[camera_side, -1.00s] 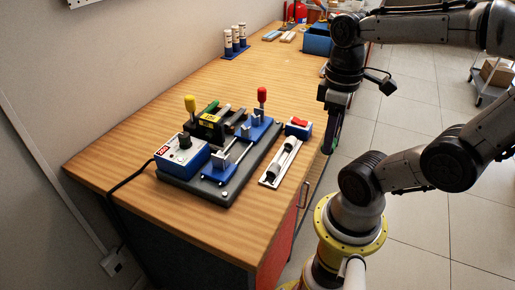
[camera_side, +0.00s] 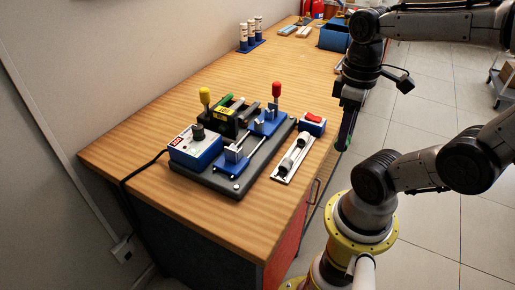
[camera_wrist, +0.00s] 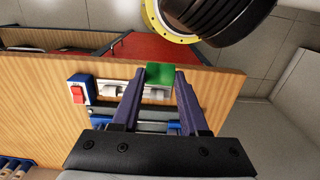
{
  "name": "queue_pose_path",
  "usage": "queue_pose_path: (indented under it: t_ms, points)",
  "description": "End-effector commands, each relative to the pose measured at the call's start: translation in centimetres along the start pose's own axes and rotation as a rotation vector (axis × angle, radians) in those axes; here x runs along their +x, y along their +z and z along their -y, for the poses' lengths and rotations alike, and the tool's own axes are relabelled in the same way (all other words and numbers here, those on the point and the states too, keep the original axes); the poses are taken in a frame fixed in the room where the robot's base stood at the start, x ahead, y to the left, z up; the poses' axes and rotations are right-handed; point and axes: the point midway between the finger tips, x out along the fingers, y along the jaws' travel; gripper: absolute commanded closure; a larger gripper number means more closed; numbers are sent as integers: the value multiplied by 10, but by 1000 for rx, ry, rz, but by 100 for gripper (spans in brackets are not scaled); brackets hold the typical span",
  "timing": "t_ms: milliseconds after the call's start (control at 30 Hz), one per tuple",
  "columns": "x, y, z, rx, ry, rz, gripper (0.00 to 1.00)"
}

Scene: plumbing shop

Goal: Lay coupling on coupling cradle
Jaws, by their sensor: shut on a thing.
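My gripper (camera_wrist: 160,76) is shut on a green piece (camera_wrist: 160,73), which looks like the coupling; it sits between the fingertips in the wrist view. In the side view my gripper (camera_side: 344,138) hangs pointing down, right of the fixture by the bench's right edge, and the held piece is hard to make out. A blue stand with upright metal forks (camera_side: 234,154) is on the dark base plate (camera_side: 207,183); it may be the coupling cradle. A white tray (camera_side: 283,176) with grey and dark round parts lies right of the plate. I cannot tell for certain which is the cradle.
A blue control box (camera_side: 195,150) with a knob, a yellow-topped lever (camera_side: 205,96), a red-topped lever (camera_side: 276,90) and a black clamp block stand around the fixture. A red-switch box (camera_side: 312,124) is beside the tray. The bench (camera_side: 150,133) is clear at left.

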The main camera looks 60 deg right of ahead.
Motion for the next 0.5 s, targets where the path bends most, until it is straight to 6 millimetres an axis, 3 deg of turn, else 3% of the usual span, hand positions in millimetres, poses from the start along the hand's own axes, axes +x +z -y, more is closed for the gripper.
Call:
queue_pose_path:
  t_ms: [267, 367, 500]
  points:
    - [-7, -10, -5, 89, 0, 0, 100]
    - [-21, -34, -15, 160, -1, 3, 100]
    - [-38, -82, -22, 202, -1, 5, 100]
